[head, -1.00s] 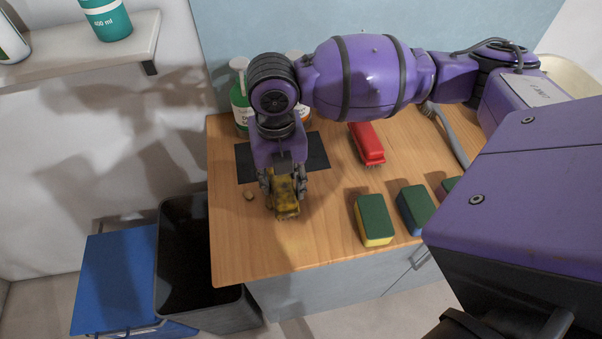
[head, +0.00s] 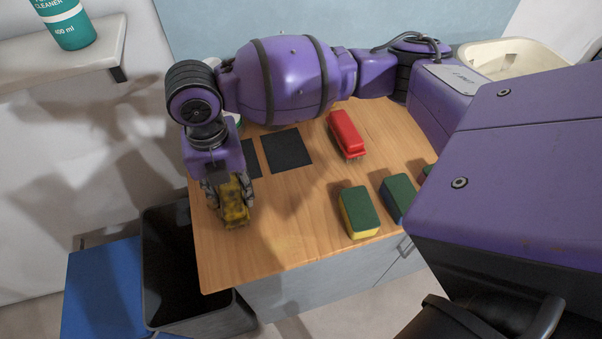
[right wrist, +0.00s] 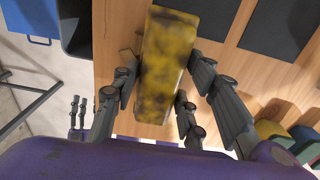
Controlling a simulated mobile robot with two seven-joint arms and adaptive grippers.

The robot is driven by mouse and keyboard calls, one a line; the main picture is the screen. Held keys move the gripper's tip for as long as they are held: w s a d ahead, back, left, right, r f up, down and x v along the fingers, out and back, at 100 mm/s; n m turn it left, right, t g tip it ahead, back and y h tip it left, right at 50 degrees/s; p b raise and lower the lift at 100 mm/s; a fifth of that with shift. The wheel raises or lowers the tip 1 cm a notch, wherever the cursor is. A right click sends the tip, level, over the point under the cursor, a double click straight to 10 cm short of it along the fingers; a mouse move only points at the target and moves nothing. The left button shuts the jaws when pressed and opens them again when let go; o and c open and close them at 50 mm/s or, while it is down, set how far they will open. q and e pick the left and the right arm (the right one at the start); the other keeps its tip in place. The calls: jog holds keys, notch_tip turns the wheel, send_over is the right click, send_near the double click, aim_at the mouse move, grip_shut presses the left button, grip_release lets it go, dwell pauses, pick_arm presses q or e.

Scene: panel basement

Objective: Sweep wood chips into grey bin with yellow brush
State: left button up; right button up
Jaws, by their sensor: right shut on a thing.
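My right gripper (head: 228,192) is shut on the yellow brush (head: 234,212), which has dark stains. It holds the brush low over the wooden table, near the left edge. In the right wrist view the brush (right wrist: 166,65) sits between the fingers. The grey bin (head: 215,318) stands on the floor against the table's left side; its inside is dark and its contents cannot be made out. No wood chip can be made out; the brush and arm hide part of the table. Some small fingers, apparently my left gripper (right wrist: 79,110), show at the left of the right wrist view.
A blue bin (head: 95,290) stands left of the grey bin. On the table are dark square mats (head: 286,150), a red brush (head: 346,135) and green-topped sponges (head: 360,212). A shelf (head: 90,50) with a bottle is at upper left. The table's front left is clear.

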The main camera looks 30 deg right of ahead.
jog(key=shift+w+a+r, duration=0.1)
jog(key=shift+w+a, duration=0.15)
jog(key=shift+a, duration=0.65)
jog(key=shift+w+a+f, duration=0.1)
jog(key=shift+w+a, duration=0.2)
jog(key=shift+a, duration=0.6)
jog(key=shift+w+a+r, duration=0.1)
jog(key=shift+w+a, duration=0.15)
jog(key=shift+a, duration=0.65)
jog(key=a+r+p, duration=0.1)
jog(key=w+a+r, duration=0.1)
jog(key=a, duration=0.1)
jog(key=shift+a+r+p, duration=0.3)
jog(key=shift+r+p, duration=0.1)
pick_arm(q)
jog(key=r, duration=0.1)
jog(key=r+p, duration=0.1)
jog(key=w+r, duration=0.1)
jog(key=shift+w+d, duration=0.1)
jog(key=shift+d, duration=0.2)
pick_arm(e)
notch_tip(320, 180, up, 3)
jog(key=shift+f, duration=0.1)
pick_arm(q)
jog(key=shift+f, duration=0.15)
jog(key=shift+w+d+r, duration=0.15)
jog(key=shift+w+r, duration=0.05)
jog(key=shift+r, duration=0.1)
